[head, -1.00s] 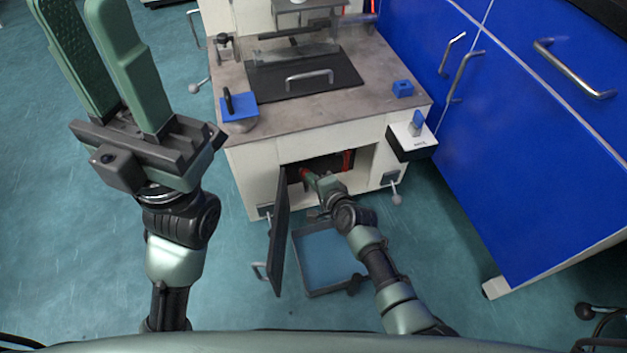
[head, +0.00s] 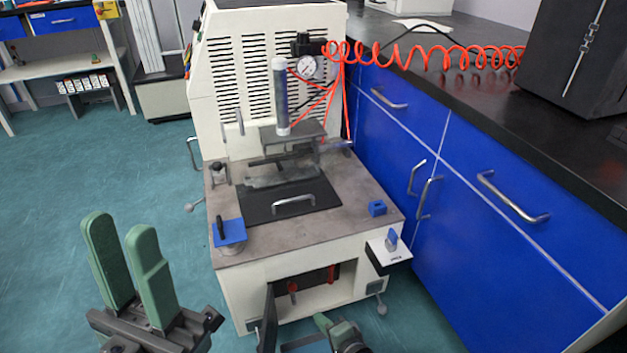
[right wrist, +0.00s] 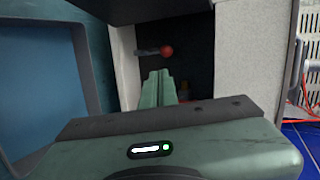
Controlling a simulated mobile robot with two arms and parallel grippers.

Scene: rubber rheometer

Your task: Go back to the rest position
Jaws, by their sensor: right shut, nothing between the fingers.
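My left gripper (head: 120,226) is open and empty. It is raised at the lower left of the head view, over the floor and clear of the machine. My right gripper (head: 322,320) is at the bottom edge of the head view, in front of the rheometer's lower opening; most of that arm is out of frame. In the right wrist view the right fingers (right wrist: 158,76) are shut together with nothing between them. They point at the dark opening, below and apart from a red-knobbed lever (right wrist: 167,51). The red knob also shows in the head view (head: 293,287).
The cream rheometer (head: 225,285) has its small dark door (head: 268,320) swung open, left of my right gripper. A blue tray (right wrist: 40,90) fills the left of the right wrist view. Blue cabinets (head: 480,240) stand on the right. Floor at left is clear.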

